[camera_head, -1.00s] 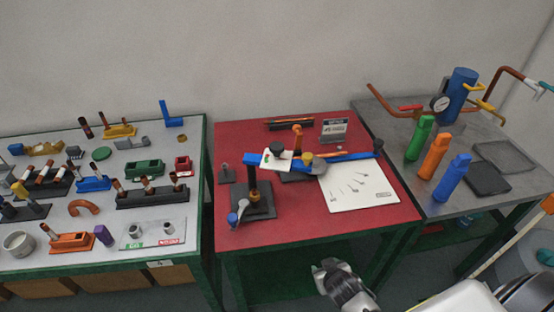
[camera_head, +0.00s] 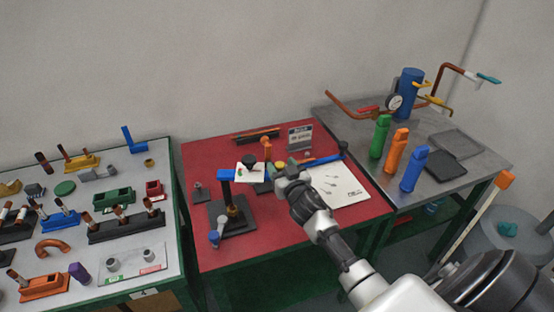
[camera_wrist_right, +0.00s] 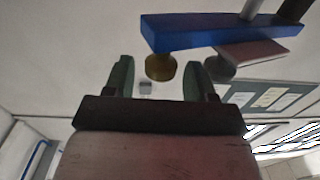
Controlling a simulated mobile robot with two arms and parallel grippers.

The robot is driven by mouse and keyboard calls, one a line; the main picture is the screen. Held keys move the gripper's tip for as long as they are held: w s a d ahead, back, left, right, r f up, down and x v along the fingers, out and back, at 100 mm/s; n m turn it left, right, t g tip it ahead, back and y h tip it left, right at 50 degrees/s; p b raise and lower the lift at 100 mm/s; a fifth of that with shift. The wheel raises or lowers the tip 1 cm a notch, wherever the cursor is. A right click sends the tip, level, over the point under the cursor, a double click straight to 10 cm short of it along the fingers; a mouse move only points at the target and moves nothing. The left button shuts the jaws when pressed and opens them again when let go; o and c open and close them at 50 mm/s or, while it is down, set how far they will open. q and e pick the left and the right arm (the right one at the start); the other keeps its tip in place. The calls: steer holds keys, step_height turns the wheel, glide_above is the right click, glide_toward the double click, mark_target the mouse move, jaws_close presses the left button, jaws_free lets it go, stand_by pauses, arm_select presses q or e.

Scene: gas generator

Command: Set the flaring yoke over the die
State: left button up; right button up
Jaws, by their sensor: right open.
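A yellow knob (camera_head: 280,164) shows beside the bar, with an orange upright piece (camera_head: 267,147) behind. I cannot tell which part is the yoke and which the die. My right gripper (camera_head: 290,171) is over the bar. In the right wrist view its fingers (camera_wrist_right: 160,80) are open, with the brass-yellow knob (camera_wrist_right: 161,67) appearing between them; contact is unclear. The blue bar (camera_wrist_right: 220,32) shows above. My left gripper is not in view.
The left table (camera_head: 72,221) holds many parts. Green, orange and blue bottles (camera_head: 412,170) stand on the grey table at right.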

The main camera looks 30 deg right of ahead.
steer(key=shift+w+d, duration=0.15)
steer(key=shift+w, duration=0.65)
steer(key=shift+w+d, duration=0.15)
steer(key=shift+w, duration=0.65)
jaws_close()
